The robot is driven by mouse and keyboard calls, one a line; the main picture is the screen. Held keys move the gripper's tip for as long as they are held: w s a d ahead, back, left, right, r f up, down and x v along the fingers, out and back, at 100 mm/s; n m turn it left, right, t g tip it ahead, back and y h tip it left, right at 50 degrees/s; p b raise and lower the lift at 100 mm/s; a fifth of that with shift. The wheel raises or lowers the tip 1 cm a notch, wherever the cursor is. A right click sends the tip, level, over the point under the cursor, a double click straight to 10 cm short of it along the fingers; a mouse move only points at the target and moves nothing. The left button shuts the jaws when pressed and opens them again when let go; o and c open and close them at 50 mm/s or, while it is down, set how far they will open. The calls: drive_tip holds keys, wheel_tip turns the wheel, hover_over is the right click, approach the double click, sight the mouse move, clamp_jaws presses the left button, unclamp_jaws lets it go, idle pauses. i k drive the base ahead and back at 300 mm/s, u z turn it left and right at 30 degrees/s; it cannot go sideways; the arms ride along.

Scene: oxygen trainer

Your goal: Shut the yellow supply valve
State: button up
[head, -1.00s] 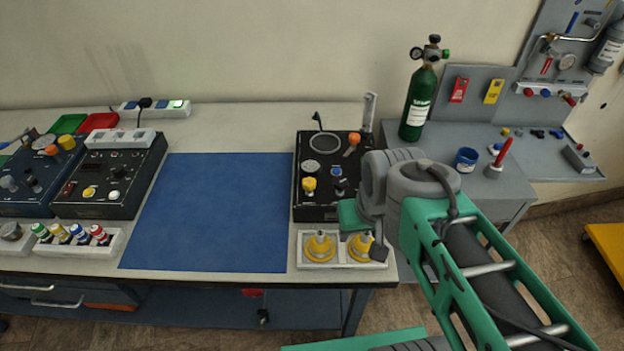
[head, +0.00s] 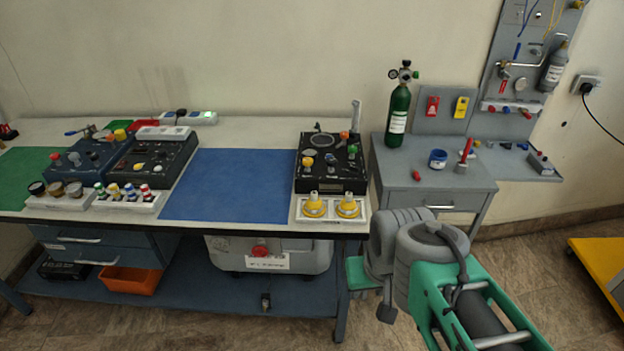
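A black trainer box (head: 345,184) stands at the right end of the long workbench. On its top face, a yellow knob (head: 308,163) sits at the left, with an orange knob (head: 344,136) at the upper right and a small blue knob (head: 331,159) near the middle. The yellow knob is the likeliest yellow supply valve, but no label can be read and its open or shut position cannot be told. My arm's grey joints and green link fill the lower right, in front of the bench and apart from the box. My gripper is not visible.
A white tray with two yellow cup-like pieces (head: 313,207) sits before the box. A blue mat (head: 228,185) lies left of it. A green cylinder (head: 398,115) stands on a grey cabinet (head: 400,170) to the right. Open floor shows in front of the bench.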

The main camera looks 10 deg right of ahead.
sight(307, 161)
drive_tip(key=z, duration=0.05)
drive_tip(key=k, duration=0.6)
drive_tip(key=u, duration=1.2)
drive_tip(key=i, duration=1.65)
drive_tip(key=z, duration=0.3)
